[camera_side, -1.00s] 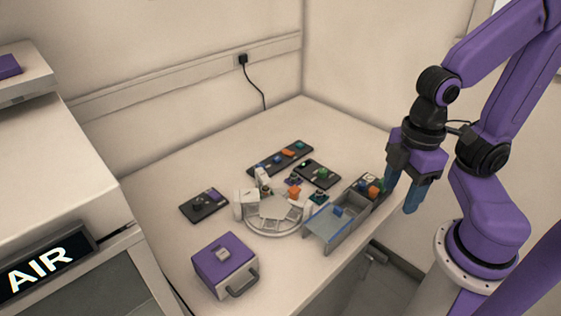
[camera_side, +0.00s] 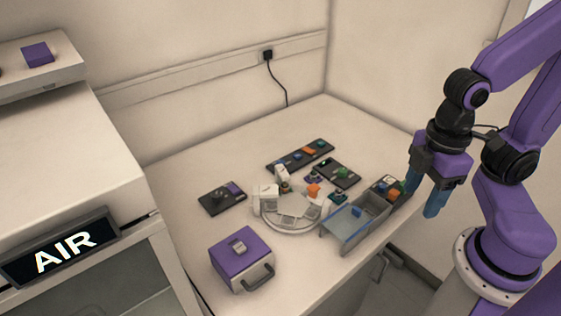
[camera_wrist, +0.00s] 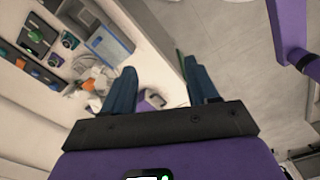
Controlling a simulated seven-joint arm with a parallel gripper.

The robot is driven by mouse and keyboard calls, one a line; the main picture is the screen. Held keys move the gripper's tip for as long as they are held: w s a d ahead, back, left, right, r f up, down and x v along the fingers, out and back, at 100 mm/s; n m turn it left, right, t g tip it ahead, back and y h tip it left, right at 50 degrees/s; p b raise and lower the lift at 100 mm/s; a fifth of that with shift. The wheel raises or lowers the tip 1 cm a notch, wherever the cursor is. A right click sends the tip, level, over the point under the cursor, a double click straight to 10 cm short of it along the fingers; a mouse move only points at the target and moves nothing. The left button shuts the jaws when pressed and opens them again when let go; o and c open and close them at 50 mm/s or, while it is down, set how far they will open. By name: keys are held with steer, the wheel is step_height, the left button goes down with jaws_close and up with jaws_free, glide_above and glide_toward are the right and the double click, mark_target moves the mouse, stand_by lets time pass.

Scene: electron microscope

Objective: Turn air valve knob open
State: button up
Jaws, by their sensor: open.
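A lit AIR sign (camera_side: 66,253) sits on the front edge of the pale cabinet (camera_side: 60,150) at the left of the side view. I cannot make out an air valve knob in either view. A purple block (camera_side: 38,54) stands on the raised ledge above the cabinet, with a dark part cut off at the picture's edge; I cannot tell what they are. My gripper (camera_side: 422,197) is open and empty at the right, over the table's right edge, far from the sign. Its blue fingers (camera_wrist: 160,68) are spread apart in the wrist view.
On the table (camera_side: 180,165) are a purple case with a handle (camera_side: 241,258), a round pale holder (camera_side: 291,212), a grey tray (camera_side: 356,222) and several dark plates with small coloured parts (camera_side: 300,154). A cable hangs on the back wall. The table's back left is bare.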

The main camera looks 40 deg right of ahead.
steer(key=w+a+m+y, duration=0.1)
steer(key=w+a, duration=0.4)
steer(key=w, duration=0.6)
steer(key=m+t+y, duration=0.2)
steer(key=m+t, duration=0.1)
glide_above(281, 161)
steer(key=s+d, duration=0.5)
step_height(281, 161, down, 10)
steer(key=f, duration=0.1)
steer(key=x, duration=1.6)
steer(key=shift+w+a+f, duration=0.1)
steer(key=shift+a+f, duration=0.05)
steer(key=shift+f, duration=0.2)
steer(key=shift+c, duration=0.3)
steer(key=c, duration=1)
